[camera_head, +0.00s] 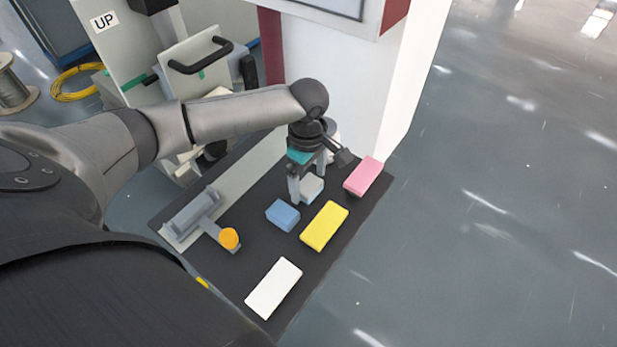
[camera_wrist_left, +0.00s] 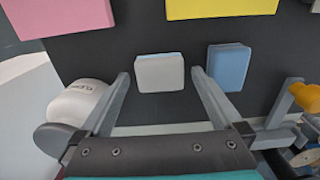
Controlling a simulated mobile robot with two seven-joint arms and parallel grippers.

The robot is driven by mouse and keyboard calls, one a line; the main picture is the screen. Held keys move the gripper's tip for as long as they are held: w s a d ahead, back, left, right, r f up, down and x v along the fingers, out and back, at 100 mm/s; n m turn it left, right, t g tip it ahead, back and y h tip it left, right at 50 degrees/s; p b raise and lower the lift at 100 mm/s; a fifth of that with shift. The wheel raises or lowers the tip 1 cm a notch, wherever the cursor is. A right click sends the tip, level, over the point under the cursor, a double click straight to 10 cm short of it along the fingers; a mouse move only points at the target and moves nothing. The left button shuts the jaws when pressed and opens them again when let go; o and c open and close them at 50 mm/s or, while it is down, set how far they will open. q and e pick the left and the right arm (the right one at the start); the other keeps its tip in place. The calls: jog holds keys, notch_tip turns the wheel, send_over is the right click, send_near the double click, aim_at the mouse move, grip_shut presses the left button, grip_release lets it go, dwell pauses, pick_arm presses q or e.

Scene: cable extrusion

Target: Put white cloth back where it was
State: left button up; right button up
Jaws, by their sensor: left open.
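A small white cloth-like block (camera_head: 313,188) lies on the dark tabletop (camera_head: 245,235); it also shows in the left wrist view (camera_wrist_left: 160,74). My left gripper (camera_head: 307,186) points down over it, open. In the left wrist view the block lies between and just beyond the tips of my left gripper (camera_wrist_left: 161,75), with a gap on each side. A larger white slab (camera_head: 274,288) lies at the table's near end. I cannot tell which of the two the task means. My right gripper is not in view.
A small blue block (camera_head: 283,215) lies beside the small white one. A yellow slab (camera_head: 325,226) and a pink slab (camera_head: 363,176) lie to the right. A grey tool with an orange knob (camera_head: 229,238) is at left. A white container (camera_wrist_left: 80,103) stands near my left finger.

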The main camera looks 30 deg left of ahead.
aim_at(308, 184)
pick_arm(q)
notch_tip(308, 184, up, 12)
jog(key=p, duration=0.3)
jog(key=shift+a, duration=0.1)
dwell(0.3)
